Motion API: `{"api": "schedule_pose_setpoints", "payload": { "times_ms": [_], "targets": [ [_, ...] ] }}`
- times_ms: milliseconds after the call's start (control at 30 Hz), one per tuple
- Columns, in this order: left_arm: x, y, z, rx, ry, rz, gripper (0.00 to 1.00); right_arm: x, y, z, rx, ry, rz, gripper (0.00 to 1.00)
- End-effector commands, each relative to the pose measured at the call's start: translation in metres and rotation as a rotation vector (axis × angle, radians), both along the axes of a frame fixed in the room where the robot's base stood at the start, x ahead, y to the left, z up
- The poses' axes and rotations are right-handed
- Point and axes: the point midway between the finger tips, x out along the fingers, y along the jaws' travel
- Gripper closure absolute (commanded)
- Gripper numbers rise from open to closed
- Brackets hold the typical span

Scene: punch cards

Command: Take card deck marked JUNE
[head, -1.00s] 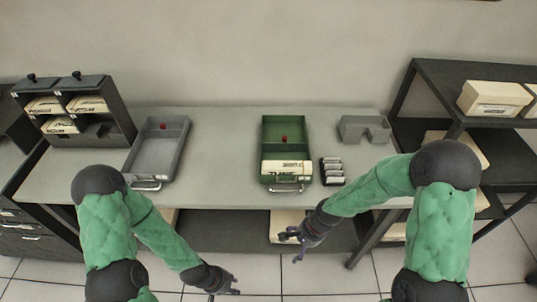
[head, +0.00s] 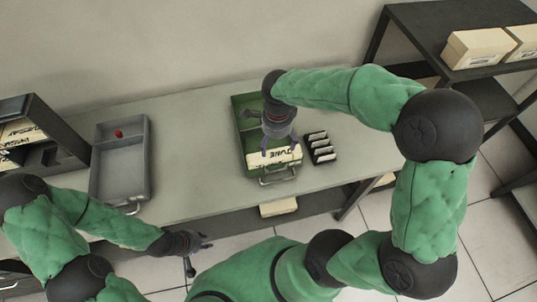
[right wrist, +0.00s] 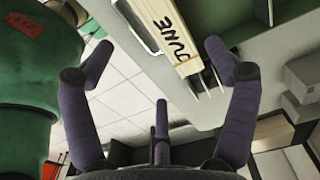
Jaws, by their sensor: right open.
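The cream card deck marked JUNE (head: 290,157) lies across the front part of the green tray (head: 241,128) in the head view. The deck also shows in the right wrist view (right wrist: 168,28), top centre, its lettering in plain sight. My right gripper (head: 278,148) is open above the tray, with its fingers at the deck's back edge in the head view. In the right wrist view the deck appears beyond and between the spread fingers, with no clear contact. My left gripper (head: 202,252) is open and empty, in front of the table.
A grey tray (head: 98,165) with a red knob stands to the left. A small black rack (head: 320,147) stands close right of the green tray. A card rack (head: 40,112) is at the left edge. A dark shelf (head: 425,22) with cream boxes stands at right.

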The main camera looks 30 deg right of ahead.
Motion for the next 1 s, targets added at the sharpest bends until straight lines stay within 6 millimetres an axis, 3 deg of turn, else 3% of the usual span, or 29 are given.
{"api": "schedule_pose_setpoints", "payload": {
  "times_ms": [200,533,800,1000],
  "targets": [
    [0.0,0.0,-0.007,0.0,0.001,0.0,0.67,0.0,0.0,-0.034,0.002,0.003,0.0,0.13],
    [0.0,0.0,-0.01,0.0,0.0,0.0,0.67,0.001,0.001,-0.054,0.002,0.001,0.003,0.13],
    [0.0,0.0,-0.017,0.0,0.0,0.0,0.67,0.003,0.002,-0.091,0.002,0.001,0.002,0.13],
    [0.0,0.0,-0.017,0.0,0.0,0.0,0.67,0.003,0.002,-0.095,0.002,0.0,0.002,0.13]
  ]
}}
